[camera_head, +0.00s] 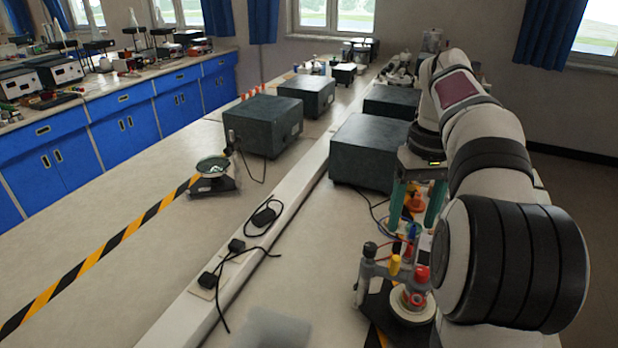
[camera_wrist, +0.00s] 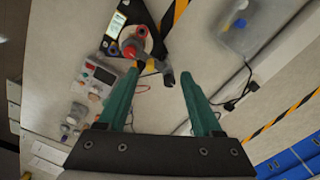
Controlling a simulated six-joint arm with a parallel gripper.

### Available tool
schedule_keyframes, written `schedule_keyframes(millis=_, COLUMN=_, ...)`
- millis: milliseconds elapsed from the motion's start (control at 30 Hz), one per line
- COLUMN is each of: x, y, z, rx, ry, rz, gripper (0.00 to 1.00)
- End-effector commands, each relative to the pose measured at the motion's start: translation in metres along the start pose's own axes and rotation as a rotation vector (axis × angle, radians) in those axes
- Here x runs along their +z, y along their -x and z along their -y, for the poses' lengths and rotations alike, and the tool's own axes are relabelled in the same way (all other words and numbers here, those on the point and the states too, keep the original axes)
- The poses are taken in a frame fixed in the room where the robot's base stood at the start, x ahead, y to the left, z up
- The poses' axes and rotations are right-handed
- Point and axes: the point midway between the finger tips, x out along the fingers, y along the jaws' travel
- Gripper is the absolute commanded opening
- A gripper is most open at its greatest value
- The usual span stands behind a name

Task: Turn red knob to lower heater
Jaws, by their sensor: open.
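The red knob (camera_head: 421,275) sits on a small apparatus with a white round part (camera_head: 412,302) and a dark base, at the lower right of the head view. Yellow (camera_head: 394,265) and black (camera_head: 370,250) caps stand beside it. In the wrist view the red knob (camera_wrist: 129,51) is beyond the left fingertip. My gripper (camera_wrist: 160,76) is open, with two teal fingers apart and nothing held between them. In the head view my gripper (camera_head: 414,226) points down behind the apparatus, partly hidden by it and my arm. Which part is the heater I cannot tell.
A grey instrument (camera_wrist: 98,78) with a display lies left of my fingers in the wrist view. Dark boxes (camera_head: 378,152) stand on the bench behind the apparatus. Black cables and plugs (camera_head: 237,245) lie along the white rail. Bench left of the rail is mostly clear.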

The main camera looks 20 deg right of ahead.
Motion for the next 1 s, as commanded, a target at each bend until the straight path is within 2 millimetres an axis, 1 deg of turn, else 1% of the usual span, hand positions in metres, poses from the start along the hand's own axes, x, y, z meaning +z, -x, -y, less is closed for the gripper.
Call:
schedule_keyframes(millis=33, x=-0.009, y=-0.001, z=-0.026, rx=0.007, ry=-0.002, rz=-0.001, gripper=0.67)
schedule_keyframes(millis=100, x=-0.016, y=-0.001, z=-0.052, rx=0.014, ry=0.009, rz=-0.003, gripper=0.67)
schedule_keyframes(millis=200, x=-0.018, y=-0.004, z=-0.067, rx=0.02, ry=0.019, rz=-0.004, gripper=0.67)
schedule_keyframes(millis=267, x=-0.018, y=-0.01, z=-0.068, rx=0.02, ry=0.023, rz=-0.003, gripper=0.67)
schedule_keyframes(millis=367, x=-0.018, y=-0.033, z=-0.067, rx=0.018, ry=0.023, rz=-0.002, gripper=0.67)
schedule_keyframes(millis=500, x=-0.018, y=-0.076, z=-0.068, rx=0.018, ry=0.024, rz=-0.002, gripper=0.67)
schedule_keyframes(millis=600, x=-0.019, y=-0.105, z=-0.068, rx=0.018, ry=0.023, rz=-0.004, gripper=0.67)
schedule_keyframes(millis=700, x=-0.019, y=-0.128, z=-0.069, rx=0.018, ry=0.022, rz=-0.005, gripper=0.67)
schedule_keyframes(millis=833, x=-0.02, y=-0.148, z=-0.069, rx=0.02, ry=0.022, rz=-0.007, gripper=0.67)
schedule_keyframes(millis=1000, x=-0.02, y=-0.158, z=-0.069, rx=0.02, ry=0.022, rz=-0.008, gripper=0.67)
